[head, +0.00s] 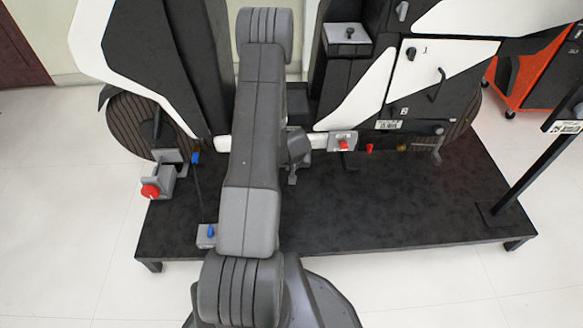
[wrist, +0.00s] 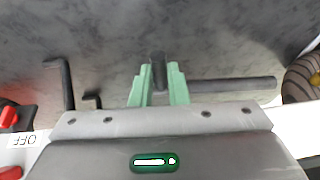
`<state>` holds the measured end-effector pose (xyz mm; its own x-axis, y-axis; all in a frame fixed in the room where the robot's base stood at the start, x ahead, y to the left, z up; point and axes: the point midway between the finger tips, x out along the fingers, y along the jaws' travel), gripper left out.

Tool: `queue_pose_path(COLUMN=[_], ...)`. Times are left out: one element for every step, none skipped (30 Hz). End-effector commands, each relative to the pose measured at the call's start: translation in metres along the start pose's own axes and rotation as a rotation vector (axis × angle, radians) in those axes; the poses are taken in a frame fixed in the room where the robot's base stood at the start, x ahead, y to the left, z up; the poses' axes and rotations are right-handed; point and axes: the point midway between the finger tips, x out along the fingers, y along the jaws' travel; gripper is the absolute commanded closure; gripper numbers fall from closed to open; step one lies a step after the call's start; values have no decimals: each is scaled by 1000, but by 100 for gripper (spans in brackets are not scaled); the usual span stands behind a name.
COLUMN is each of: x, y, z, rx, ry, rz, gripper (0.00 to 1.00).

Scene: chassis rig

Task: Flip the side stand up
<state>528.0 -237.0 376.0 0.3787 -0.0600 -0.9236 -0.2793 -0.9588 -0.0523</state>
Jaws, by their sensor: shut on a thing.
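In the wrist view, my gripper (wrist: 158,88) has its two green fingers closed around a short dark upright peg. A long dark horizontal bar, which looks like the side stand (wrist: 235,87), runs from the fingers to the right. The peg appears to be part of it, though their joint is hidden behind the right finger. The bar sticks out over the dark platform. In the head view, my arm covers the middle of the motorcycle-like rig (head: 360,80), and the gripper and stand cannot be made out clearly there.
In the wrist view, two bent dark rods (wrist: 67,85) stand left of the fingers, near a red switch (wrist: 8,118) marked OFF. The black platform (head: 400,220) is clear at front right. A blue-tipped lever (head: 196,160) stands left of my arm. A dark post (head: 530,165) rises at right.

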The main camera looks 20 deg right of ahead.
Motion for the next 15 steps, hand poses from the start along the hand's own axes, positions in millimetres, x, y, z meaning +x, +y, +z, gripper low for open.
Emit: queue_pose_path(x=[-5,-6,-8,-8,-9,-10,-10,-10,-10,-10,-10,-10,-10,-10,-10], y=[-4,-4,-5,-5,-5,-6,-6,-6,-7,-7,-7,-8,-8,-8,-8], z=[-5,-5,-6,-6,-6,-7,-7,-7,-7,-7,-7,-7,-7,-7,-7], rx=[-5,-6,-6,-6,-7,-7,-7,-8,-8,-8,-9,-9,-9,-10,-10], ry=[7,7,7,7,7,7,8,8,8,8,8,8,8,8,8], rz=[-5,-5,-5,-6,-6,-6,-7,-7,-7,-7,-8,-8,-8,-8,-8], gripper=[100,100,100,100,100,100,100,100,100,100,100,100,100,100,100])
